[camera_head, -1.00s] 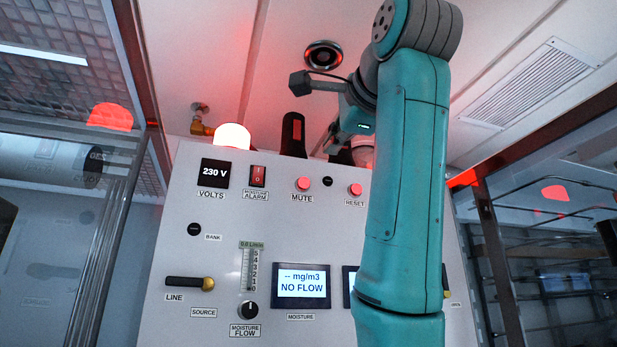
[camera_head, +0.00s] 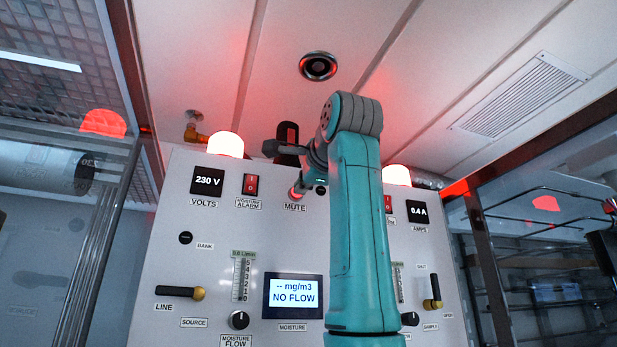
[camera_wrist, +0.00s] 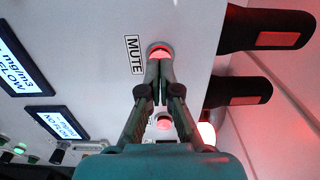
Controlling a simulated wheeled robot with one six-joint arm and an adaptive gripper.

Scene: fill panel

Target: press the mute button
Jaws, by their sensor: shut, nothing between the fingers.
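The mute button (camera_wrist: 159,49) is a round red button on the grey panel, beside the MUTE label (camera_wrist: 134,55) in the wrist view. In the head view the MUTE label (camera_head: 294,207) shows, and the button above it is mostly covered by my gripper (camera_head: 297,190). My gripper (camera_wrist: 159,62) is shut and empty. Its fingertips are right at the button in the wrist view and overlap its near edge. I cannot tell whether they touch it or whether it is pushed in.
A second round button (camera_wrist: 164,122) lies behind my fingers in the wrist view. A red moisture alarm switch (camera_head: 250,184) sits left of MUTE. Red lamps (camera_head: 226,144) glow on top of the panel. Black posts (camera_wrist: 270,28) stick out past the panel edge. The moisture display (camera_head: 293,296) reads NO FLOW.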

